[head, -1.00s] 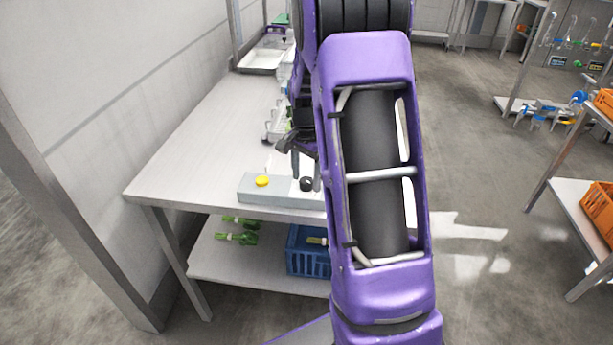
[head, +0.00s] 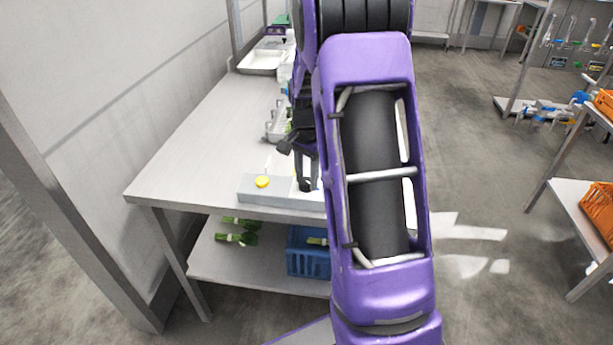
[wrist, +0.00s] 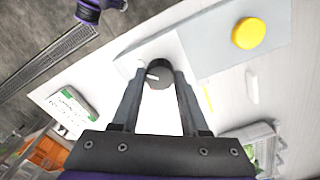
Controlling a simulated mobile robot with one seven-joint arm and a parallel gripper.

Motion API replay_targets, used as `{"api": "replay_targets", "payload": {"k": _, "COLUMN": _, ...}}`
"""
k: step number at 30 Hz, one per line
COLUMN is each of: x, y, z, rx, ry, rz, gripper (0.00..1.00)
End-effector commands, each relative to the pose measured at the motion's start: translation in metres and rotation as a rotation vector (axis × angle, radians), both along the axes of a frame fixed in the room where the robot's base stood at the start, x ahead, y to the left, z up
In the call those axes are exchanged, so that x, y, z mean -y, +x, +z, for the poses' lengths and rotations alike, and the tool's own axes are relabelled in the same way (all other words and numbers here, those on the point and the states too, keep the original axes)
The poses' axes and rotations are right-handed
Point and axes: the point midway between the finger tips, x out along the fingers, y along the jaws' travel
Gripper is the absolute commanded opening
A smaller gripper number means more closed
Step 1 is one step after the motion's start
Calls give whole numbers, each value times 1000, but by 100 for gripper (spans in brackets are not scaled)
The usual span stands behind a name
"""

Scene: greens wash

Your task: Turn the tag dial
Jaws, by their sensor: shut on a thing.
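The tag dial (wrist: 159,75) is a round black knob with a pale pointer mark, on a white face of a light grey box (wrist: 228,45). In the wrist view my gripper (wrist: 158,82) has its two dark fingers on either side of the dial, shut on it. In the head view my gripper (head: 307,186) reaches down to the box from above, and the dial is mostly hidden by the fingers. A yellow round button (head: 262,181) sits on the same box to the left of the dial.
The box stands at the near edge of a steel table (head: 190,150). A blue crate (head: 307,262) and green bunches (head: 237,238) are on the lower shelf. A tray (head: 261,62) lies at the table's far end. Orange crates (head: 598,210) stand on a rack at right.

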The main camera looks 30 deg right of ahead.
Motion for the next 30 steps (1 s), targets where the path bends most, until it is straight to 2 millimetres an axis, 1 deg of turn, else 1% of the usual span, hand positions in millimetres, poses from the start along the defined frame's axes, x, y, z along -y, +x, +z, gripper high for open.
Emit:
{"api": "replay_targets", "payload": {"k": 8, "x": 0, "y": 0, "z": 1, "rx": 0, "ry": 0, "rz": 169, "gripper": 0}}
{"api": "replay_targets", "payload": {"k": 30, "x": -1, "y": 0, "z": 1, "rx": 0, "ry": 1, "rz": 868, "gripper": 0}}
